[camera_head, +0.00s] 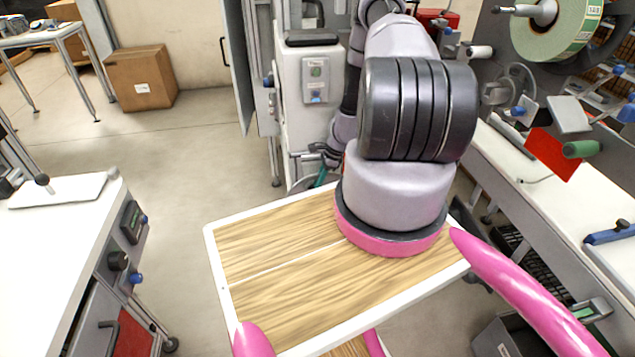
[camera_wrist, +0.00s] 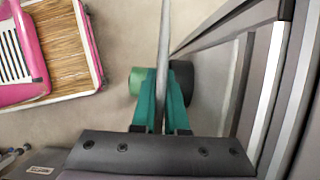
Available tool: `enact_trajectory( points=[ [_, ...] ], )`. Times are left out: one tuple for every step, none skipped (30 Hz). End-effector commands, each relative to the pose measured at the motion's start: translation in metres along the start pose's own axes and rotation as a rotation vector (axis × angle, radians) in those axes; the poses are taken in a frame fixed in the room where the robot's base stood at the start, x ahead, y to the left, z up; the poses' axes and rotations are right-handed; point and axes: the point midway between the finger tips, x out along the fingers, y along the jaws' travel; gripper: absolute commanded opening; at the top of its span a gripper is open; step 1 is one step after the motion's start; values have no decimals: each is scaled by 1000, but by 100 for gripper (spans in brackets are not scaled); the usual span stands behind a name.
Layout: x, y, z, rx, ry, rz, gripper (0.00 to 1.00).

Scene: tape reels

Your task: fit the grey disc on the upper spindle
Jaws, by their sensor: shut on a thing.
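In the wrist view my gripper (camera_wrist: 161,88) has teal fingers shut on the grey disc (camera_wrist: 164,40), seen edge-on as a thin upright strip running up out of the frame. A green round part (camera_wrist: 137,80) shows left of the fingers and a black one (camera_wrist: 181,84) right of them; I cannot tell what they belong to. In the head view my arm hides most of the gripper, with only a bit of teal showing beside it. A metal spindle (camera_head: 541,12) carrying a cream and green roll (camera_head: 562,38) is at the top right; I cannot tell whether it is the upper spindle.
Dark panels and metal bars (camera_wrist: 262,85) stand close on the right in the wrist view. A white machine bench (camera_head: 560,215) runs along the right of the head view, with a green handle (camera_head: 581,149). A white-topped cart (camera_head: 40,235) is at left.

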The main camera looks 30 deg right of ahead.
Motion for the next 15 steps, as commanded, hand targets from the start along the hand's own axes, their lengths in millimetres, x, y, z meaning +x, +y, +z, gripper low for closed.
enact_trajectory(
  points=[
    [0,6,1,3,-4,1,0],
    [-1,9,0,3,-3,1,0],
    [0,15,0,6,-5,1,0],
    [0,18,0,6,-4,1,0],
    [0,22,0,5,-4,1,0],
    [0,27,0,6,-4,2,0],
    [0,30,1,5,-5,1,0],
    [0,34,0,6,-4,2,0],
    [1,40,-1,8,-5,2,0],
    [1,43,-1,7,-5,1,0],
    [1,47,0,8,-5,1,0],
    [0,51,0,7,-6,2,0],
    [0,54,0,6,-6,1,0],
    [-1,57,1,4,-6,0,0],
    [0,62,0,4,-5,3,0]
  ],
)
